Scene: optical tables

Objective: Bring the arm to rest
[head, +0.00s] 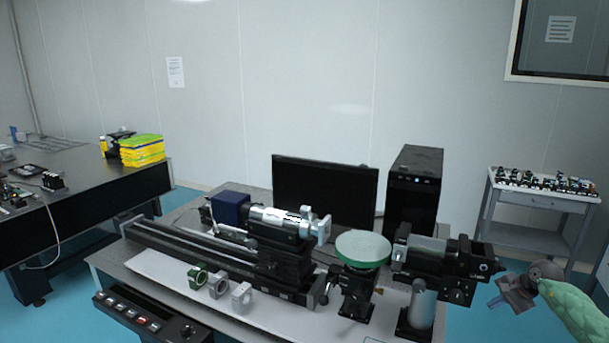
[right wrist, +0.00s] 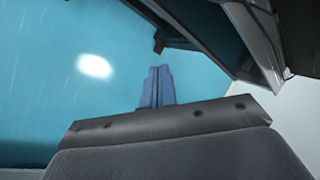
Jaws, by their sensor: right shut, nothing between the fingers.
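My right gripper (head: 512,299) is at the lower right of the head view, at the end of my green-sleeved arm. It hangs beside the right edge of the optical table (head: 150,276), apart from the instruments. In the right wrist view its two fingers (right wrist: 157,87) are together with nothing between them, over the blue floor. My left gripper is in neither view.
The table holds a long black rail with a silver cylinder (head: 275,218), a green disc (head: 363,249) on a mount, a black monitor (head: 325,196) and a computer tower (head: 414,191). A grey cart (head: 535,203) stands behind at right. Blue floor (head: 480,265) lies between.

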